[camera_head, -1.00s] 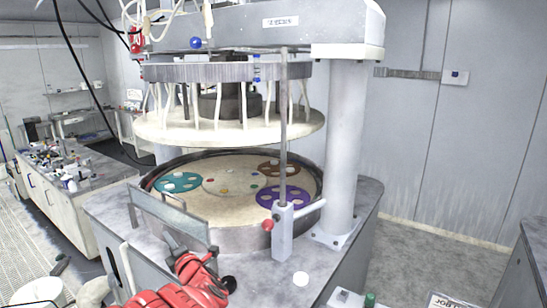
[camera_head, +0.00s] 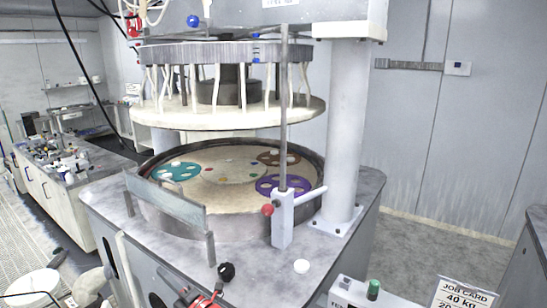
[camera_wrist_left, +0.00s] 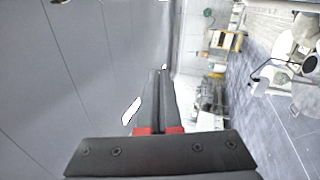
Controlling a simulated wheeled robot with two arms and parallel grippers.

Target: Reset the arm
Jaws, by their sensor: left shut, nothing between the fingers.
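My left gripper (camera_wrist_left: 160,78) shows in the left wrist view, its two dark fingers together with nothing between them. It points along a grey panelled wall, with open room to its right, and touches nothing there. In the head view only a small red and black part of my left arm shows at the bottom edge, low in front of the polishing machine (camera_head: 335,255). My right gripper is not in view.
The round platen (camera_head: 225,195) holds teal (camera_head: 175,171), brown (camera_head: 282,158) and purple (camera_head: 281,186) discs. A clear guard (camera_head: 165,200) stands at its front left. A white round piece (camera_head: 301,266) and a job card (camera_head: 463,295) are at front. A cluttered bench (camera_head: 70,190) is left.

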